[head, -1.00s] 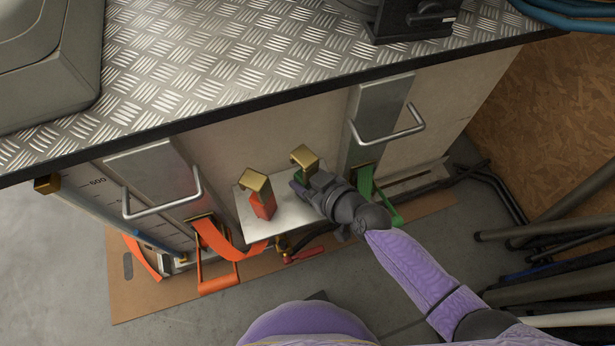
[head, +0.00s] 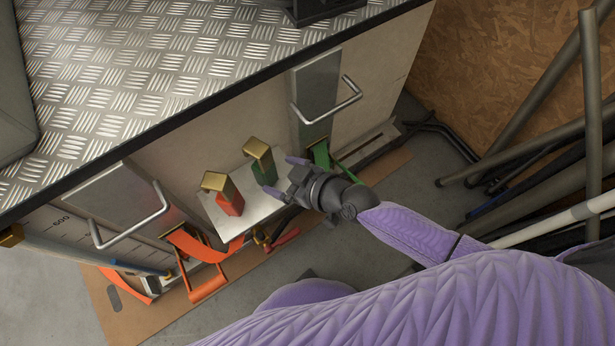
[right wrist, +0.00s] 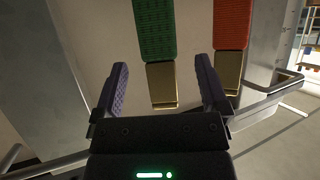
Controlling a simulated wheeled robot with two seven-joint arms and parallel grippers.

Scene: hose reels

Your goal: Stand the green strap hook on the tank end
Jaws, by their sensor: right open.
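The green strap hook (head: 264,168), a green block with a brass hook top, stands upright on a pale flat plate (head: 262,213) beside the tank's pale wall (head: 235,125). It also shows in the right wrist view (right wrist: 156,30), its brass part (right wrist: 162,86) lying across the gap between the fingers. A red strap hook (head: 229,198) with a brass top stands beside it on the same plate. My right gripper (head: 284,176) is open, just right of the green hook, with its fingers apart and gripping nothing. My left gripper is not in view.
A tread-plate worktop (head: 130,70) overhangs the plate. Metal bar handles (head: 325,105) stick out on both sides. Orange straps (head: 203,285) and a green strap (head: 322,155) hang nearby. Several pipes (head: 555,150) lean at the right.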

